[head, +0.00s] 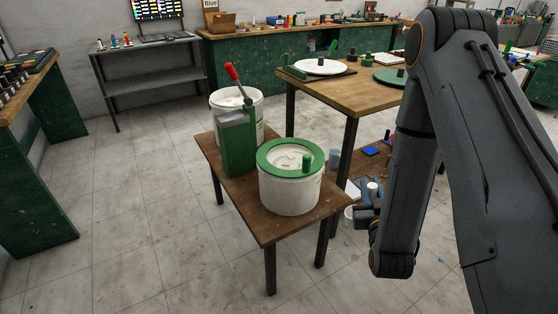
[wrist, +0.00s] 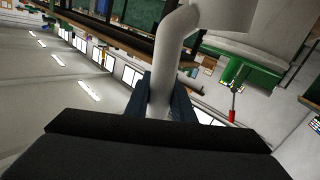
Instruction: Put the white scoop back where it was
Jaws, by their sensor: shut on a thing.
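The white scoop (wrist: 172,50) shows in the wrist view as a smooth, bent white handle widening toward the top edge. My gripper (wrist: 163,97) is shut on the handle, with a dark blue finger on either side. In the head view my gripper (head: 367,212) hangs beside the right end of the low wooden table (head: 262,222), partly hidden by my arm. The scoop is hard to make out there among other white things. Its far end is cut off in the wrist view.
A white bucket with a green ring lid (head: 290,192), a green box (head: 236,145) holding a red-handled tool (head: 232,72), and another white bucket (head: 250,97) crowd the low table. A taller wooden table (head: 345,97) stands behind. Floor at left is clear.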

